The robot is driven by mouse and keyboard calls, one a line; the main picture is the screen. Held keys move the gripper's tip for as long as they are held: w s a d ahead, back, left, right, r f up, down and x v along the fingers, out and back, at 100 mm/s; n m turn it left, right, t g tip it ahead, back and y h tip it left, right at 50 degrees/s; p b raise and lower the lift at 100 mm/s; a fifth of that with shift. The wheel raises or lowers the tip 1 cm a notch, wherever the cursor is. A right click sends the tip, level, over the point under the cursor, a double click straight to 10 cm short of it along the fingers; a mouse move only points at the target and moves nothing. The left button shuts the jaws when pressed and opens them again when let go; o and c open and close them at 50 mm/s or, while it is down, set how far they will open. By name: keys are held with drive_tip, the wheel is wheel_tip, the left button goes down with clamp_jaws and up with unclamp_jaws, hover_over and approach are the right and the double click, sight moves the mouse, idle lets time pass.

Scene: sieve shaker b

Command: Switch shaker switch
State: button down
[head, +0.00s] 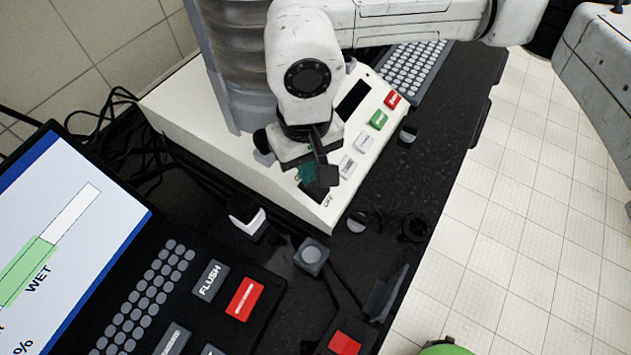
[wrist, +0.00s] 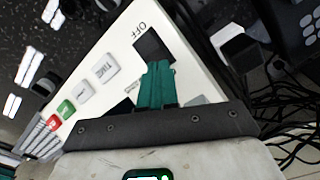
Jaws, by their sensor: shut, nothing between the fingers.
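The sieve shaker (head: 205,125) is a white sloped-front box with a grey ribbed column on top. Its black switch (wrist: 152,46) sits at the panel's corner beside the printed OFF label (wrist: 138,30). In the head view the switch (head: 315,193) is partly hidden by my gripper. My gripper (head: 310,178) is shut and empty, just over the switch end of the panel. In the wrist view its teal fingertips (wrist: 159,66) are together, right at the switch's near edge. I cannot tell whether they touch it. The switch's position is also unclear.
The panel also has a red button (head: 392,99), a green button (head: 379,120), white buttons (head: 365,143) and a dark display (head: 352,98). A black console with FLUSH (head: 210,280) and red keys stands in front. Cables lie at left; small fittings dot the black bench.

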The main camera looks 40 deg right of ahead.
drive_tip(key=shift+f, duration=0.1)
wheel_tip(320, 180, up, 7)
drive_tip(key=p, duration=0.2)
idle(0.7)
drive_tip(key=shift+s, duration=0.1)
idle(0.6)
